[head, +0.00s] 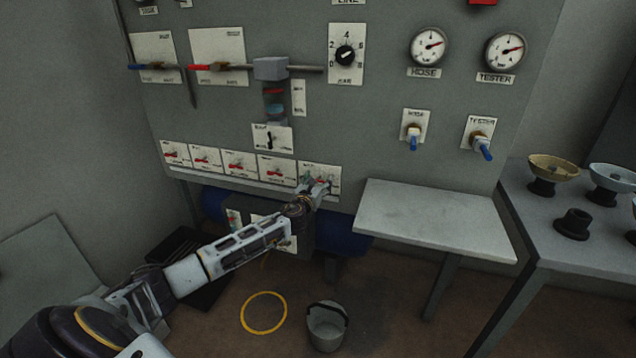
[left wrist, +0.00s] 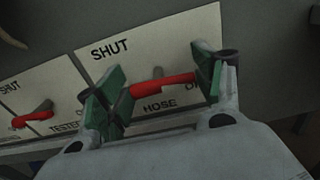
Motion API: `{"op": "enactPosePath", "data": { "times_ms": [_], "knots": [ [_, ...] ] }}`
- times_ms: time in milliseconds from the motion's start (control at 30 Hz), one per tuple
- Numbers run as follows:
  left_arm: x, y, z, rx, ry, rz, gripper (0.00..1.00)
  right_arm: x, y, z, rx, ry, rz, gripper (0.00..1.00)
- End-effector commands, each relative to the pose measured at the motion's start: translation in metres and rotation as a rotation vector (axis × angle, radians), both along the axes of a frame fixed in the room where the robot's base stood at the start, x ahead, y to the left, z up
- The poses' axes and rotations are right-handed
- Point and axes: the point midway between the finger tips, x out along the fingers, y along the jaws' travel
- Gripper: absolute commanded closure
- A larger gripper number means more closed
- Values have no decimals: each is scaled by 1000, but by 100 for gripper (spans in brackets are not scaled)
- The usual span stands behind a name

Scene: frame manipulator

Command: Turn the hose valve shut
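The hose valve is a red lever (left wrist: 165,84) on a white plate marked SHUT at left and HOSE below. A partly hidden label starting with O is at right. The lever points right, towards that label. My left gripper (left wrist: 158,86) is open, with one green-padded finger at each end of the lever; I cannot tell whether either touches it. In the head view my left gripper (head: 318,187) is in front of the rightmost plate (head: 335,175) of the lower row and hides most of its lever. My right gripper is not in view.
A grey shelf (head: 430,220) juts out right of my gripper. Hose and tester gauges (head: 428,46) and blue-handled taps (head: 413,140) are higher up. A bucket (head: 327,325) stands on the floor.

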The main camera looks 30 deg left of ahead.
Motion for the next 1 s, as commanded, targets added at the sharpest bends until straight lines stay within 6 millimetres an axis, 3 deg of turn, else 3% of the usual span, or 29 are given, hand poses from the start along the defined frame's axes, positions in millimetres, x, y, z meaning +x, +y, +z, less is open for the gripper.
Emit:
{"op": "enactPosePath", "data": {
  "times_ms": [33,233,1000],
  "knots": [
    [0,0,0,0,0,0,44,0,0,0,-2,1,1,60],
    [0,0,0,0,0,0,68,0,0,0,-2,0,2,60],
    [0,0,1,-125,-31,1,69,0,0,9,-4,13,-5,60]
  ]
}}
